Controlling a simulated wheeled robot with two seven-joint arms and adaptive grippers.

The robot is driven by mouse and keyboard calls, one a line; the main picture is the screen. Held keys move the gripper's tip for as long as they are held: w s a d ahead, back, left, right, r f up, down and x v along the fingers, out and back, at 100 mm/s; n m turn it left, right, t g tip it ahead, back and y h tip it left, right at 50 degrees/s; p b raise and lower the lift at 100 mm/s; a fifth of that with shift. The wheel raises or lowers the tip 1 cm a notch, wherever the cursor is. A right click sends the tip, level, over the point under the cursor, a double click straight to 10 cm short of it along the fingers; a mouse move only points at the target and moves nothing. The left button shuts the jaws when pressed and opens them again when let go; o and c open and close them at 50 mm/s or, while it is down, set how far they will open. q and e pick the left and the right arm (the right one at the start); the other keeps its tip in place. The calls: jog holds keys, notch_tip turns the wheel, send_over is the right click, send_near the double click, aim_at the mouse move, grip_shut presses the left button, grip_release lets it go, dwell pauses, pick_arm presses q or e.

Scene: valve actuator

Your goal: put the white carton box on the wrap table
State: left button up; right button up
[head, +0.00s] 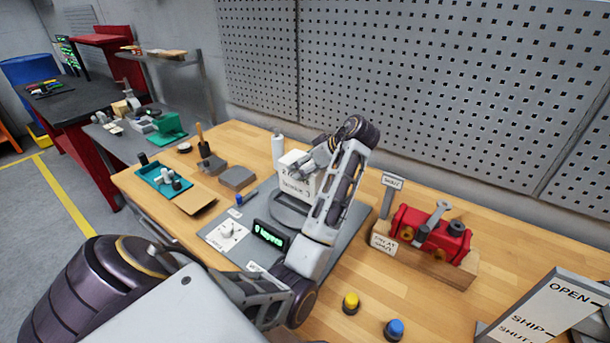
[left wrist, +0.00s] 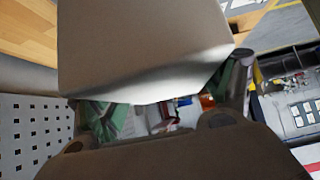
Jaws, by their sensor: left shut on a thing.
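The white carton box (head: 292,184) with dark lettering is in my left gripper (head: 308,165), which is shut on it. In the left wrist view the box (left wrist: 145,45) fills the upper middle, between the fingers (left wrist: 165,105). My left forearm hides part of the turntable's right side. My right gripper is not in view.
A white roll (head: 278,149) stands behind the box. A green display (head: 270,236) and a white control panel (head: 228,234) are in front. A red valve actuator (head: 432,232) on a wooden block is to the right. Yellow (head: 351,303) and blue (head: 394,328) knobs stand near the front.

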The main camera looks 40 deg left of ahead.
pick_arm(q)
jog(key=shift+f, duration=0.15)
jog(key=shift+f, duration=1.75)
jog(key=shift+f, duration=0.1)
jog(key=o, duration=1.5)
jog(key=shift+c, duration=0.2)
jog(key=v, duration=1.2)
